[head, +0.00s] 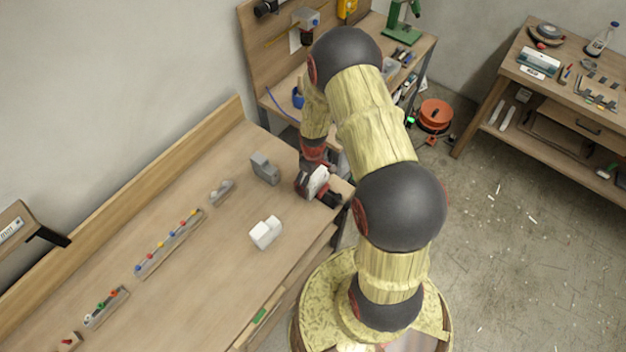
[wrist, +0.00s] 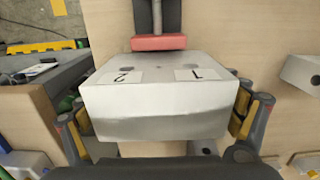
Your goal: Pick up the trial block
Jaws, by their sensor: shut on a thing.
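The trial block (wrist: 155,98) is a pale grey block with labels reading 2 and 1 on its upper face. In the wrist view my gripper (wrist: 163,118) has one finger against each side of it, with yellow pads at left and right. In the head view my gripper (head: 320,187) is at the far right end of the long workbench, with part of the pale block (head: 316,180) showing between dark and red parts. I cannot tell whether the block touches the bench top. A red pad on a dark post lies at the block's far edge in the wrist view.
On the long workbench (head: 195,270) stand a grey block (head: 264,168), a white block (head: 266,232) and racks of small coloured pieces (head: 168,243) along the back. A tool bench (head: 270,85) with a backboard stands behind my arm. The bench middle is mostly clear.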

